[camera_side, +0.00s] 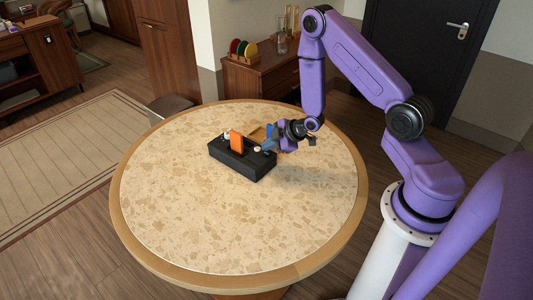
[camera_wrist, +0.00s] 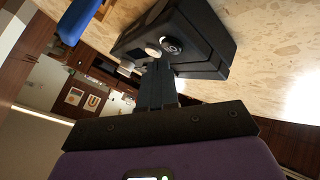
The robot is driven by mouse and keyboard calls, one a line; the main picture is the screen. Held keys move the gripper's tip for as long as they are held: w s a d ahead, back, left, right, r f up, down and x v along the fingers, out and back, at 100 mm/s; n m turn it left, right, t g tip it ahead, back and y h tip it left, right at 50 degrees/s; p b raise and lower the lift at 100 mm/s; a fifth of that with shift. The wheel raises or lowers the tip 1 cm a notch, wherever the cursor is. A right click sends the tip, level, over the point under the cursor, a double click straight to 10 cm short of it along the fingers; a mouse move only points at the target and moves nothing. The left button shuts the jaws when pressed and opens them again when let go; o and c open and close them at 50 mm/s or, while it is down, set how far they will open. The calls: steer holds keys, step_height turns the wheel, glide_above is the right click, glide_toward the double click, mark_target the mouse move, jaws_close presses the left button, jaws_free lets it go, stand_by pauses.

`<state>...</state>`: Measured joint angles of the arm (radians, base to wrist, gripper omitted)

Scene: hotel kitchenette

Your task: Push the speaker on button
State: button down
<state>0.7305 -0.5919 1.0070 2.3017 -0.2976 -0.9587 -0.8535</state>
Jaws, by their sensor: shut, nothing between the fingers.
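The speaker (camera_side: 240,161) is a black box on the round table. An orange upright piece (camera_side: 237,141) stands on its top. A pale round button (camera_side: 257,149) sits near its right end. In the wrist view, the speaker's black body (camera_wrist: 207,30) shows a pale round button (camera_wrist: 153,50) beside a dark round one with a light symbol (camera_wrist: 170,46). My gripper (camera_wrist: 159,68) is shut and empty, with its fingertips close to these buttons. I cannot tell whether they touch. In the side view my gripper (camera_side: 272,143) is at the speaker's right end.
A blue piece (camera_side: 267,138) shows by the speaker's right end, and a blue rounded bar (camera_wrist: 77,20) in the wrist view. A small tan item (camera_side: 258,133) lies behind the speaker. The round table (camera_side: 210,225) is otherwise clear. A wooden cabinet (camera_side: 258,77) stands behind.

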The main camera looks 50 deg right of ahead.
mark_target(269, 154)
steer(key=shift+f, duration=0.1)
stand_by(0.3)
steer(key=shift+f, duration=0.35)
steer(key=shift+f, duration=0.15)
stand_by(0.4)
steer(key=shift+r, duration=0.6)
step_height(269, 154, up, 6)
stand_by(0.8)
